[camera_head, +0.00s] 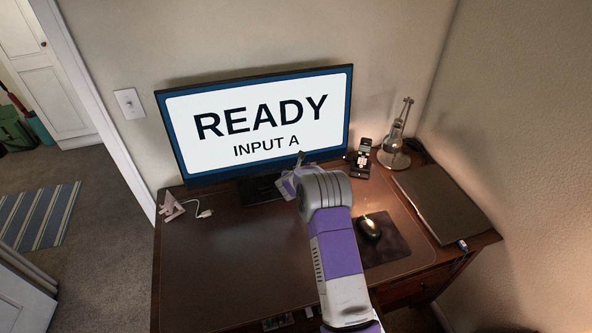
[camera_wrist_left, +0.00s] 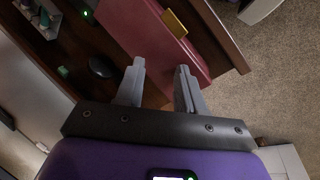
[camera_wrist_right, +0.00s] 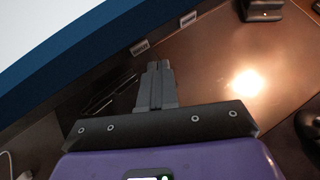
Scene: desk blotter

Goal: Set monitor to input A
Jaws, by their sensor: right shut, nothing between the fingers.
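The monitor (camera_head: 262,120) stands at the back of the desk with its screen lit, reading "READY" above "INPUT A". My right gripper (camera_head: 301,157) is at the monitor's lower edge, right of the stand. In the right wrist view my right gripper (camera_wrist_right: 158,66) has its fingers together and empty. Two small labels, one left (camera_wrist_right: 139,47) and one right (camera_wrist_right: 188,18), show near the monitor's lower edge; their text is too small to read. I cannot tell whether the fingertips touch anything. My left gripper (camera_wrist_left: 160,75) is open and empty in the left wrist view; it is outside the head view.
A mouse (camera_head: 369,228) lies on a dark pad (camera_head: 392,243) right of my right arm. A phone on a stand (camera_head: 361,160), a lamp (camera_head: 394,150) and a dark laptop-like slab (camera_head: 440,205) stand at the right. A white cable (camera_head: 205,213) lies at the left.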

